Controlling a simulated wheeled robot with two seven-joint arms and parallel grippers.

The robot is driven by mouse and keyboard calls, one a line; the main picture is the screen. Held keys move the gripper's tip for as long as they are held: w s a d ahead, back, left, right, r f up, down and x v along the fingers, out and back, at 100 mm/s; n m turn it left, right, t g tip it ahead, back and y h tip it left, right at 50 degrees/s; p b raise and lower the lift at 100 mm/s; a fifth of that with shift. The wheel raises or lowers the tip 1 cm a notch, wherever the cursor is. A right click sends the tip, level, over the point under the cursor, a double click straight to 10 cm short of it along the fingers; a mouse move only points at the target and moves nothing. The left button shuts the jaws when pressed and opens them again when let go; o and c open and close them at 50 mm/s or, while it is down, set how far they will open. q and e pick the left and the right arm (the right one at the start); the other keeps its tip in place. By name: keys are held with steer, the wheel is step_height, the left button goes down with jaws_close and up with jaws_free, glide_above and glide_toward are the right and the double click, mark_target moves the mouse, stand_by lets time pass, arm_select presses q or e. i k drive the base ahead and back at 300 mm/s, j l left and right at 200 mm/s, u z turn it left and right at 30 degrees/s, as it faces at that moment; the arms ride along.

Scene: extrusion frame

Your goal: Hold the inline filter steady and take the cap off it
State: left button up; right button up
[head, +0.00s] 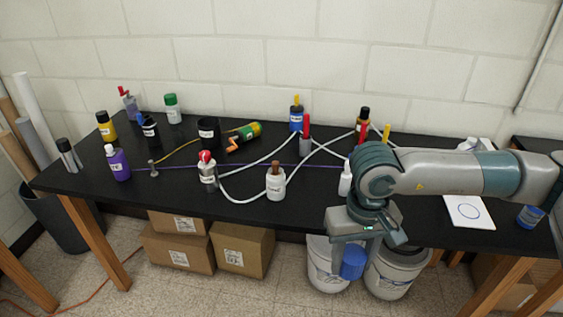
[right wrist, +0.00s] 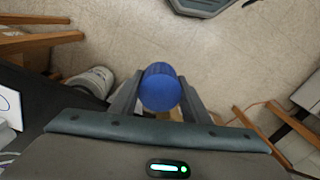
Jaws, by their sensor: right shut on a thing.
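My right gripper (head: 362,246) is in front of the table's front edge, pointing down. It is shut on a blue cylinder (head: 353,263), held in the air over the floor. In the right wrist view the blue cylinder (right wrist: 161,84) sits between the two fingers of the gripper (right wrist: 160,95), its round end facing the camera. I cannot tell whether the blue cylinder is the inline filter, its cap, or both together. My left gripper is not in view.
The black table (head: 235,215) carries several bottles, white tubing (head: 240,199) and a white sheet (head: 468,211) at right. Two white buckets (head: 326,280) (head: 390,277) stand below the right gripper. Cardboard boxes (head: 245,250) lie under the table. The floor in front is clear.

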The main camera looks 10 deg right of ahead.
mark_target(276, 185)
steer(key=i+j, duration=0.1)
steer(key=i, duration=0.7)
steer(key=i+j, duration=0.1)
steer(key=i, duration=0.65)
steer(key=z, duration=0.05)
